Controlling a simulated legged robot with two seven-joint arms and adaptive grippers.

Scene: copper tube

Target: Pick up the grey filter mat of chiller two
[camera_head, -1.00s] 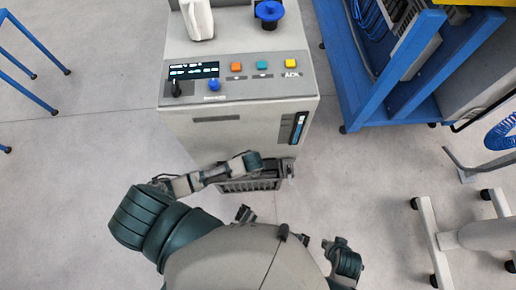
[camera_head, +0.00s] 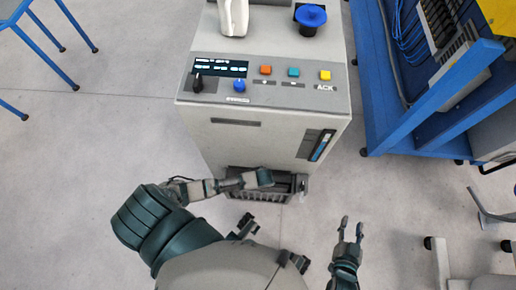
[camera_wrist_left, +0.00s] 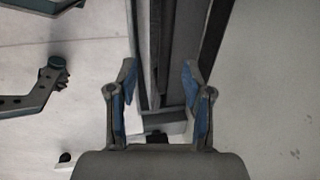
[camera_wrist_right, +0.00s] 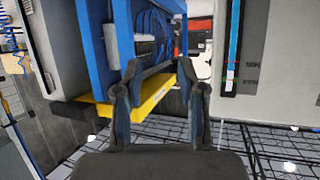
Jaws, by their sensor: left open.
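The grey chiller (camera_head: 245,140) stands ahead, with a dark slotted grille frame (camera_head: 272,195) low on its front. I cannot clearly make out the grey filter mat; it may be in that frame, partly covered by my left arm. My left arm reaches across the frame; its fingers are hard to pick out in the head view. In the left wrist view my left gripper (camera_wrist_left: 160,75) is open, with grey and dark upright bars (camera_wrist_left: 180,50) beyond and between its fingers. I see no grip on them. My right gripper (camera_head: 351,226) is open and empty, right of the chiller's base.
The chiller's top panel carries a display (camera_head: 220,67), coloured buttons, and a blue cap (camera_head: 310,18). A blue rack (camera_head: 430,110) stands at the right, and blue stand legs (camera_head: 45,50) at the left. A light wheeled base (camera_head: 440,262) is at lower right. Floor between is clear.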

